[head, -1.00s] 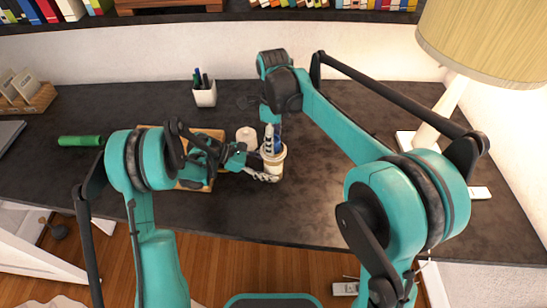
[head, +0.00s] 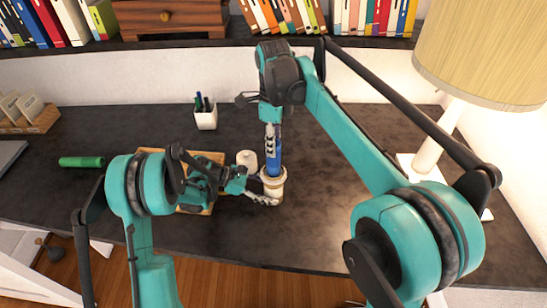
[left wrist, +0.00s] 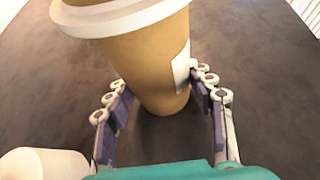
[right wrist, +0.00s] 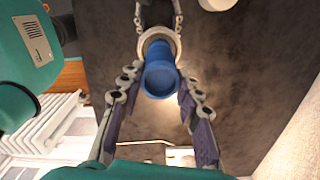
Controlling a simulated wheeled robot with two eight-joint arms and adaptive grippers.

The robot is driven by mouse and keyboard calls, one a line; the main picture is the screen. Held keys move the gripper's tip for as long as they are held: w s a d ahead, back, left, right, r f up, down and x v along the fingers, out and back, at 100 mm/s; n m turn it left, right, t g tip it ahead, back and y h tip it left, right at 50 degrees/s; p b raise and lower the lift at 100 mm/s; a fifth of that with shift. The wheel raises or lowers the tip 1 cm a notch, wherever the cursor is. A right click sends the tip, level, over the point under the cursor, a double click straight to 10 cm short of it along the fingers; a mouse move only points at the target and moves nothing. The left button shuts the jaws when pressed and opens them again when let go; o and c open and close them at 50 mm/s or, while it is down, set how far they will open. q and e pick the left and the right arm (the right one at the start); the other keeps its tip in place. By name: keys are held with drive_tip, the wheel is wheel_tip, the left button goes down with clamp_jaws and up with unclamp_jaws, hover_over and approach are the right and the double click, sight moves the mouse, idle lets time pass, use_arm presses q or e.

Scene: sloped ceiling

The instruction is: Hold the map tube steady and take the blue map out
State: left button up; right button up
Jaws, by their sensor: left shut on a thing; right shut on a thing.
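The map tube (head: 273,184) is a tan cylinder with a pale rim, standing upright on the dark desk; it fills the left wrist view (left wrist: 150,50). My left gripper (head: 270,200) is shut around its lower body, one finger on each side (left wrist: 155,100). The blue map (head: 273,155) is a rolled cylinder standing upright, its lower end at or in the tube's mouth. My right gripper (head: 270,135) is above the tube, shut on the map's upper part. The right wrist view shows the map's blue end (right wrist: 160,78) between the fingers, with the tube's pale rim (right wrist: 160,40) beyond it.
A white lidded jar (head: 247,160) stands close behind left of the tube. A wooden tray (head: 205,157) lies under my left arm. Desk right of the tube is clear.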

wheel_tip(320, 180, up, 10)
idle(0.3)
use_arm(q)
drive_tip(key=o, duration=0.9)
drive_tip(key=v, duration=1.2)
